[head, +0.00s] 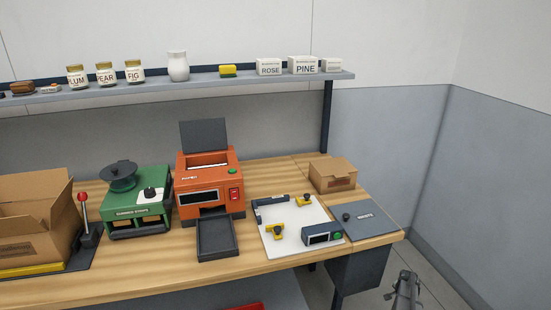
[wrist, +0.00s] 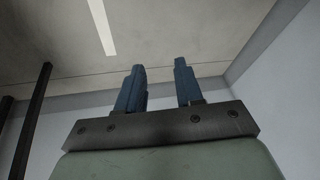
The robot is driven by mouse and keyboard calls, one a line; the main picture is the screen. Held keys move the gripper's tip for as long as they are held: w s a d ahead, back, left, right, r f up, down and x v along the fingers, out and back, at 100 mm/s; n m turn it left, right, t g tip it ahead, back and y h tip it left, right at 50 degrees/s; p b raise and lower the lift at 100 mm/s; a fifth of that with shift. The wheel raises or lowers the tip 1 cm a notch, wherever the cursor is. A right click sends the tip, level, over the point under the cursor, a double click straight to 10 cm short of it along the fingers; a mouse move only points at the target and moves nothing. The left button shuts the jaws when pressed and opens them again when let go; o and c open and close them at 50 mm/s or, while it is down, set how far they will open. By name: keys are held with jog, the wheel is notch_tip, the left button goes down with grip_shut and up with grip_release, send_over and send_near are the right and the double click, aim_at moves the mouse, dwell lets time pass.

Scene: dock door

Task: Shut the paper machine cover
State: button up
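The orange paper machine (head: 210,182) stands on the wooden bench in the middle of the head view. Its dark grey cover (head: 204,136) stands raised, nearly upright, at the back of the top. White paper (head: 208,163) shows in the opening below the cover. A dark tray (head: 217,239) sticks out at the machine's front. My gripper (wrist: 160,85) shows in the wrist view with its two blue fingers apart and nothing between them. In the head view, part of my arm (head: 405,292) shows at the lower right, off the bench's front right corner and far from the machine.
A green machine (head: 138,212) with a reel stands just left of the paper machine. A white board (head: 291,242) with yellow clamps lies to its right. A cardboard box (head: 333,175) sits at the back right. A shelf (head: 200,80) with jars runs above the bench.

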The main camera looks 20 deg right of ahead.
jog(key=w+d+r+m+t+y, duration=0.3)
jog(key=w+r+t+y, duration=0.15)
jog(key=w+r, duration=1.35)
jog(key=w+a+r+t+y, duration=0.15)
jog(key=w+r, duration=0.25)
jog(key=r, duration=0.5)
jog(key=w+r+t+y, duration=0.1)
jog(key=w+r+t, duration=0.15)
jog(key=r, duration=0.55)
jog(key=w+a+r+t+y, duration=0.1)
jog(key=w+r, duration=0.4)
jog(key=r, duration=0.4)
jog(key=w+a+r+n+y, duration=0.3)
jog(key=w+a+r, duration=0.2)
jog(key=a+r, duration=0.25)
jog(key=w+a+r+n+y, duration=0.25)
jog(key=w+a+r, duration=0.3)
jog(key=a, duration=0.35)
jog(key=n+g+y, duration=0.8)
jog(key=n+g, duration=0.4)
send_near(201, 123)
jog(key=w+d+f, duration=0.1)
jog(key=w+d, duration=0.3)
jog(key=a, duration=1.4)
jog(key=shift+s+f, duration=0.1)
jog(key=shift+f, duration=0.1)
jog(key=shift+c, duration=0.2)
